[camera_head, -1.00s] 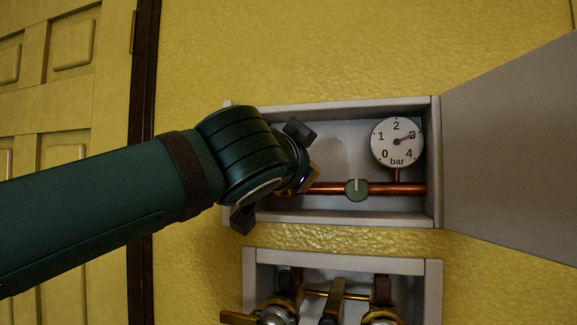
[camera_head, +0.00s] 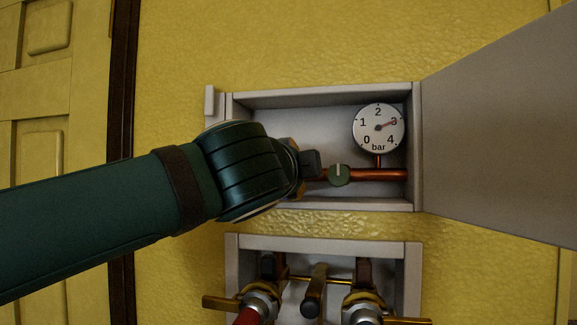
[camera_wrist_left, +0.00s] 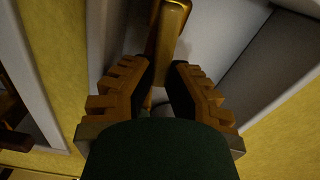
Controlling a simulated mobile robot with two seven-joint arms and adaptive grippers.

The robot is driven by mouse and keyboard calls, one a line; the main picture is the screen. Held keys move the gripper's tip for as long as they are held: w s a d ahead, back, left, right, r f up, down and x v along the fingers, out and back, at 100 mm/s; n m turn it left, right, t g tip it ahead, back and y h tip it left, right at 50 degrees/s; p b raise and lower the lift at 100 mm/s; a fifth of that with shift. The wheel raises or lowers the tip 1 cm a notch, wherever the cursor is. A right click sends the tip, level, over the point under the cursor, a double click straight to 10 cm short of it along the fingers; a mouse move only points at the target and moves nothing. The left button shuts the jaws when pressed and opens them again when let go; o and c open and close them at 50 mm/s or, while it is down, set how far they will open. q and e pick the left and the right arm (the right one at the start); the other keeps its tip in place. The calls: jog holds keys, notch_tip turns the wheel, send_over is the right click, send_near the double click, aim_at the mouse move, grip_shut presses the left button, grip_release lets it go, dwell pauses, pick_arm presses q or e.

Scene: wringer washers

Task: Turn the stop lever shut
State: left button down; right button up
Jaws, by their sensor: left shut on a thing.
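The stop lever (camera_wrist_left: 170,35) is a brass bar in the left wrist view, reaching from between my fingertips to the top edge. My left gripper (camera_wrist_left: 163,80) has its dark finger pads on either side of the lever and is shut on it. In the head view my left gripper (camera_head: 306,166) is inside the upper grey wall box (camera_head: 330,101), at the left part of the copper pipe (camera_head: 385,175). My wrist hides most of the lever there. A green round fitting (camera_head: 339,175) with a white mark sits on the pipe, right of the gripper. My right gripper is not in view.
A pressure gauge (camera_head: 378,129) above the pipe points near 3 bar. The box's grey door (camera_head: 500,130) stands open to the right. A lower box (camera_head: 330,243) holds brass taps and a red hose (camera_head: 250,317). A yellow panelled door (camera_head: 55,130) is at the left.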

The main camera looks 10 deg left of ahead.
pick_arm(q)
jog(key=shift+f, duration=0.15)
dwell(0.4)
jog(key=c, duration=1.2)
grip_release()
jog(key=shift+w, duration=0.1)
jog(key=s, duration=1.2)
jog(key=shift+a, duration=0.2)
